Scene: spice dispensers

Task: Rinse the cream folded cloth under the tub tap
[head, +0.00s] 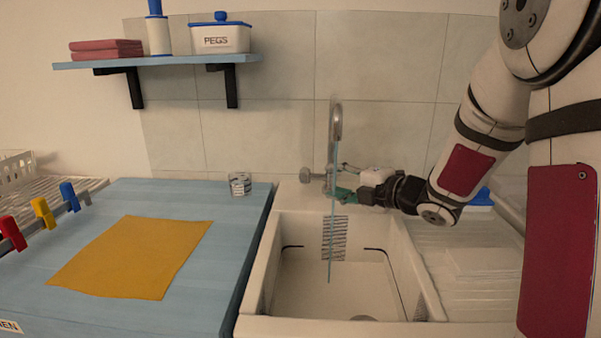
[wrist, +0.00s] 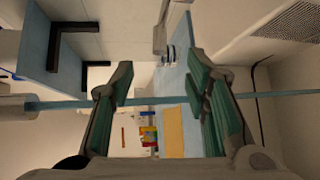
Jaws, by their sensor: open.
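The tap (head: 336,125) stands behind the tub (head: 408,285), and a thin blue stream of water (head: 331,240) runs from its spout into the tub. My gripper (head: 338,192) is at the stream, above the tub's back edge. In the wrist view its green-padded fingers (wrist: 160,80) are apart with no cloth between them. The stream (wrist: 275,93) crosses that view behind or between the fingers; I cannot tell which. A pale, flat, folded shape (head: 480,263) on the ribbed drainer right of the tub looks like the cream cloth, though it blends with the surface.
A mustard cloth (head: 135,257) lies on the blue worktop (head: 225,225), with a small tin (head: 240,184) at the back. Coloured pegs (head: 43,213) line its left edge. A wall shelf (head: 160,61) holds a PEGS box (head: 220,38). A blue-topped object (head: 482,197) sits behind my arm.

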